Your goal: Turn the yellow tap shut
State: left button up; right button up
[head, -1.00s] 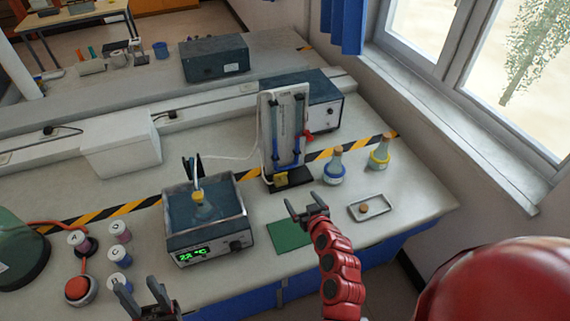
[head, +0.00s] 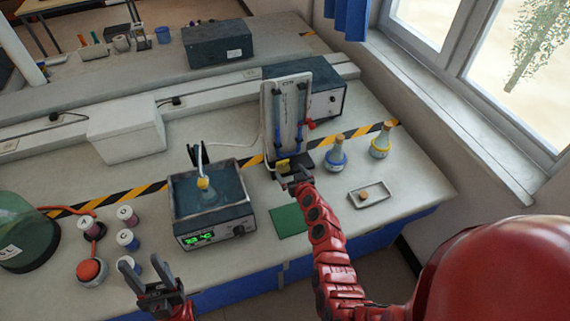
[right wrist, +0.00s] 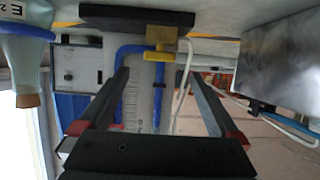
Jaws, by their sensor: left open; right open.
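The yellow tap (head: 283,166) sits low on the front of a white upright panel with blue tubes (head: 290,110). In the right wrist view, which is upside down, the yellow tap (right wrist: 160,38) shows beyond the fingertips, roughly midway between them. My right gripper (head: 293,180) is open and empty just in front of the tap; its open fingers (right wrist: 157,78) frame the panel, and I see no contact with the tap. My left gripper (head: 145,272) is open and empty near the front edge of the bench, far left of the tap.
A water bath (head: 212,222) with a flask stands left of the panel. A green mat (head: 288,221) lies in front.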

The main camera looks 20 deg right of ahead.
aim_at(283, 162)
jog(key=b+x, duration=0.2)
jog(key=x, duration=0.4)
jog(key=shift+f+b, duration=0.2)
jog(key=shift+b, duration=0.15)
jog(key=shift+w, duration=0.2)
jog(key=shift+r, duration=0.1)
jog(key=c, duration=1.4)
jog(key=shift+o, duration=0.2)
